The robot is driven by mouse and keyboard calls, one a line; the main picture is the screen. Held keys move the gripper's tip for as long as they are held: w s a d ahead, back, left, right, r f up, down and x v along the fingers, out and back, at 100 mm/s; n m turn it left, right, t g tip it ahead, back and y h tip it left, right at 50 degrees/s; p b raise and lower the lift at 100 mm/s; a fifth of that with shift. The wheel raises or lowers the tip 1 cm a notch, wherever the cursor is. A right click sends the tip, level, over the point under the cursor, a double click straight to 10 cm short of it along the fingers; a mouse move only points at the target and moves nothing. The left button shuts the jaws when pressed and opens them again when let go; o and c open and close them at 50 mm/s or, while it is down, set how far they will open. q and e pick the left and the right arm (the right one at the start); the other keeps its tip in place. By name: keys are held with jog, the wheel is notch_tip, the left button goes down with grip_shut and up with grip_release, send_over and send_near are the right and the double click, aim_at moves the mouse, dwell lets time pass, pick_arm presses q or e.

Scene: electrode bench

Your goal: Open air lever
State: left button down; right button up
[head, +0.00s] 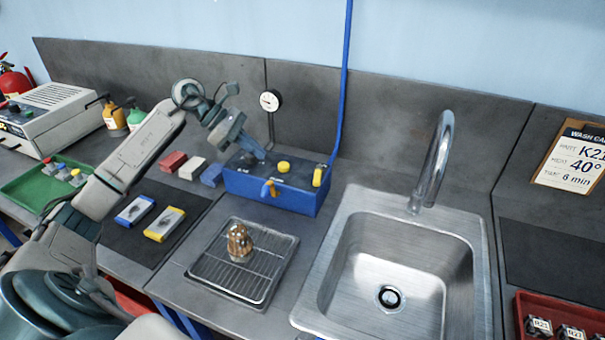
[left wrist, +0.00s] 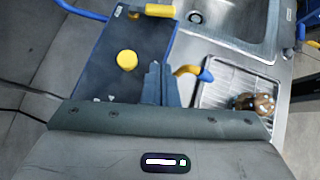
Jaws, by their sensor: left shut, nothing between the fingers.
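A blue box (head: 262,190) with a grey top stands at the back of the bench, left of the sink. A yellow lever (head: 318,177) sits at its right end by a blue hose; it also shows at the top of the left wrist view (left wrist: 160,11). I cannot tell whether it is open. A round yellow knob (head: 283,167) is on the top. A yellow spout with a blue tip (head: 269,188) is on the front. My left gripper (head: 258,156) is shut and empty, over the left part of the box, apart from the lever; its fingers show in the left wrist view (left wrist: 155,70).
A pressure gauge (head: 270,101) and the blue hose (head: 343,80) rise behind the box. A wire-rack tray (head: 215,272) with a brass part (head: 239,243) lies in front. The sink (head: 340,240) and tall faucet (head: 433,160) stand at the right.

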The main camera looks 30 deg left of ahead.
pick_arm(q)
jog(key=p, duration=0.5)
send_near(301, 184)
jog(key=x, duration=0.4)
jog(key=shift+w+d, duration=0.15)
jog(key=shift+d, duration=0.2)
jog(key=shift+w+d+p, duration=0.25)
jog(key=shift+d+p, duration=0.05)
jog(key=shift+d, duration=0.15)
jog(key=shift+w+d+p, duration=0.25)
jog(key=shift+d, duration=0.25)
jog(key=shift+w+d+p, duration=0.25)
jog(key=shift+d+p, duration=0.1)
jog(key=shift+d, duration=0.25)
jog(key=shift+w+d+f, duration=0.1)
jog(key=shift+d+f, duration=0.1)
